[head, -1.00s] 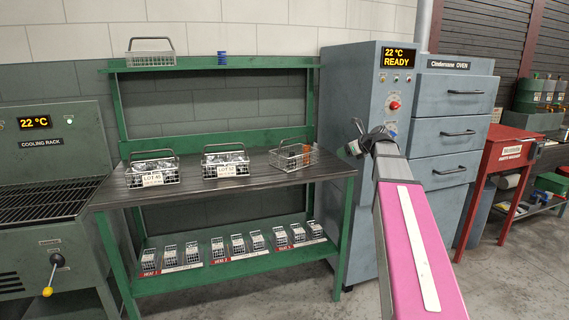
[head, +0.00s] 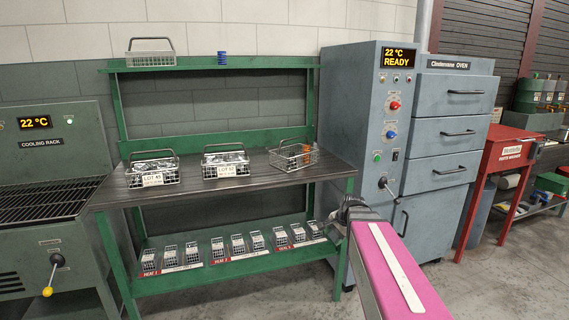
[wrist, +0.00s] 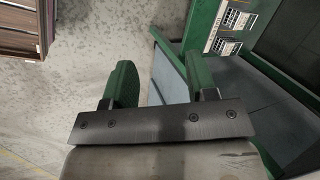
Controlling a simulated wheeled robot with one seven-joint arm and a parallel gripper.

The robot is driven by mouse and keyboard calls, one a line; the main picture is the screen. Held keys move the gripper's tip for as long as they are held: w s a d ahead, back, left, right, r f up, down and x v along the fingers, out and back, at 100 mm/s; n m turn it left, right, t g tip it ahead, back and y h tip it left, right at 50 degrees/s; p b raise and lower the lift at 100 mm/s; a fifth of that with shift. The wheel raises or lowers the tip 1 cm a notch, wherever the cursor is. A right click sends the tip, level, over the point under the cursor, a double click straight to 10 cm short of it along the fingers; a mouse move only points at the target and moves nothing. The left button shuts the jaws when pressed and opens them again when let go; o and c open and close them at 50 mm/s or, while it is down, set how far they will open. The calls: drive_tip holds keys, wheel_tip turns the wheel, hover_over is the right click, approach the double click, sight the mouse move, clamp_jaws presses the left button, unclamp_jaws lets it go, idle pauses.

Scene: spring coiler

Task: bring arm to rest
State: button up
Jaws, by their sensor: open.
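My arm, pink with a white strip, reaches up from the bottom right of the head view.
The green bench (head: 232,262) holds several wire baskets on its top and small boxes on its lower shelf. The blue-grey oven (head: 365,110) reads 22 °C READY. A cooling rack (head: 70,150) stands at left, a red cabinet (head: 505,150) at right. Floor in front is clear.

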drive_tip(key=s+f+n+g+h, duration=0.3)
drive_tip(key=s+f+n, duration=0.7)
drive_tip(key=s, duration=0.2)
drive_tip(key=shift+s+a+f, duration=0.15)
drive_tip(key=shift+s, duration=0.2)
